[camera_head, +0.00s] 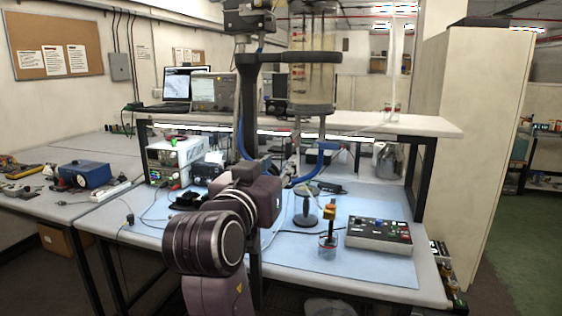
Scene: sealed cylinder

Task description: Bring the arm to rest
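My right arm rises from the bottom middle of the head view, with its large round purple joint in front of the workbench (365,270). Its far end reaches over the blue mat, below the tall clear cylinder (312,85) and its dark stand. My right gripper (250,170) is small and dark there, partly hidden by my own wrist. I cannot tell whether its fingers are open or shut, and I see nothing clearly held in it. My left gripper is not in view.
A control box with knobs (380,234) sits on the bench's right side. A power supply (175,158) and a blue box (85,174) are at left. Blue hoses hang by the cylinder stand.

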